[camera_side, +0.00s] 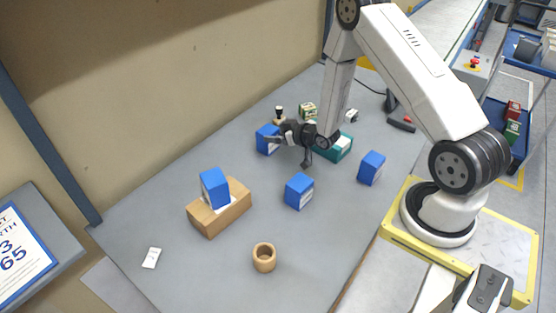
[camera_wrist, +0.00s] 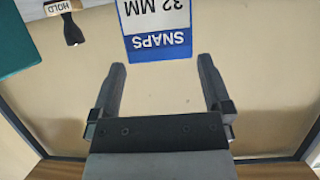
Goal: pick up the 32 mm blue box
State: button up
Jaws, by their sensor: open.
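A blue box with a white label reading "SNAPS 32 MM" (camera_wrist: 157,48), upside down in the picture, lies ahead of my gripper (camera_wrist: 161,78) in the wrist view; its far end is cut off by the top edge. The gripper is open and empty, fingers apart on either side below the box. In the side view, my gripper (camera_side: 287,150) is low over the table beside a blue box (camera_side: 265,140), partly hidden behind it. Other blue boxes are one on a brown carton (camera_side: 214,188), one mid-table (camera_side: 299,192) and one at right (camera_side: 371,168); their sizes are unreadable there.
A teal box (camera_side: 340,149) stands close by my gripper and shows in the wrist view (camera_wrist: 14,40). A HOLD stamp (camera_wrist: 72,25) and a green patterned box (camera_side: 308,110) are near. A brown carton (camera_side: 212,224), wooden cup (camera_side: 264,264) and white card (camera_side: 152,257) lie toward the front.

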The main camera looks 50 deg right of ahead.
aim_at(267, 130)
jog(key=shift+x, duration=2.3)
jog(key=shift+r, duration=0.1)
jog(key=c, duration=1.1)
jog(key=shift+r, duration=0.65)
jog(key=s+a+r, duration=0.1)
jog(key=s+r, duration=0.3)
jog(key=s+a+r, duration=0.1)
jog(key=s+r, duration=0.2)
jog(key=s, duration=0.2)
jog(key=s+a+r, duration=0.1)
jog(key=s+r, duration=0.3)
jog(key=shift+s+a+r, duration=0.15)
jog(key=shift+s+r, duration=0.15)
jog(key=shift+r, duration=0.05)
